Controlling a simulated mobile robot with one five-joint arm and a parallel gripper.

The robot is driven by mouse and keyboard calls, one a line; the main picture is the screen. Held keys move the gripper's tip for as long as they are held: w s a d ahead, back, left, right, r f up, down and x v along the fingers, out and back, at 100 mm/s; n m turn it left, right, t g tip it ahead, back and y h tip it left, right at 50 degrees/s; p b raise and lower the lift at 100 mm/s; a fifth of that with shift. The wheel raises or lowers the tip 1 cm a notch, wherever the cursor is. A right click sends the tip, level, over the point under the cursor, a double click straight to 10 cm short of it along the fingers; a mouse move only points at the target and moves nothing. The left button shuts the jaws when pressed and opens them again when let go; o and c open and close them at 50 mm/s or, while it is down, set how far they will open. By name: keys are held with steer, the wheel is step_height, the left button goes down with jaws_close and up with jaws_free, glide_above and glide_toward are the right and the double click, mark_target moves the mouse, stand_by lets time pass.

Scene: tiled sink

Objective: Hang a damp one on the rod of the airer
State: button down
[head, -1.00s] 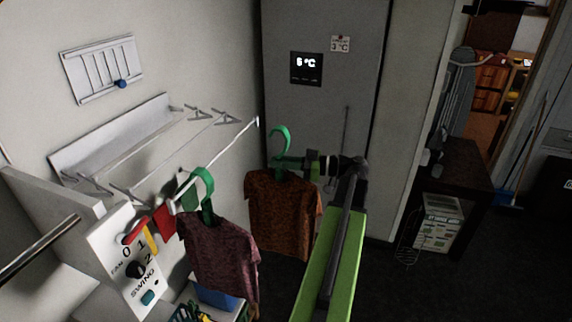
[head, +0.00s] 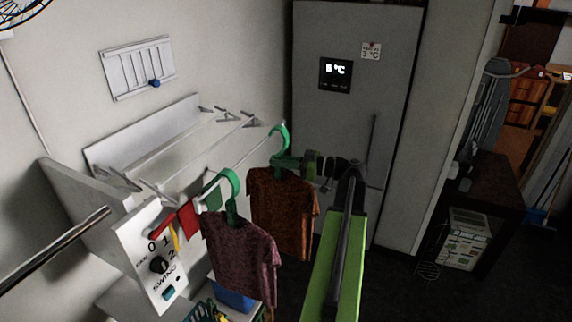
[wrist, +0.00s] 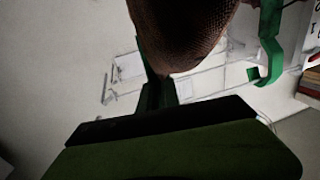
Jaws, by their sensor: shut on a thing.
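My gripper (head: 290,162) is shut on the neck of a green hanger (head: 281,135) that carries a rust-orange shirt (head: 283,212). The hanger hangs upright, and its hook overlaps the far end of the airer's front rod (head: 235,152); I cannot tell if they touch. A maroon shirt (head: 240,250) hangs from a second green hanger (head: 233,185) by the near end of that rod. In the wrist view a dark brown shirt (wrist: 185,30) fills the top, with a green hook (wrist: 268,50) beside it.
The white airer (head: 140,135) is fixed to the left wall. A grey fridge (head: 350,120) stands behind my gripper. A blue container (head: 235,298) sits below the maroon shirt.

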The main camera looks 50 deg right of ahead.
mark_target(271, 166)
steer(key=shift+d+x, duration=0.2)
steer(key=shift+x, duration=0.8)
steer(key=shift+d+x, duration=0.15)
steer(key=shift+x, duration=0.8)
step_height(271, 166, down, 3)
steer(key=b, duration=0.3)
steer(key=shift+w, duration=0.2)
steer(key=c, duration=1.5)
jaws_free()
steer(key=shift+s, duration=0.1)
steer(key=v, duration=1.7)
steer(key=shift+s, duration=0.15)
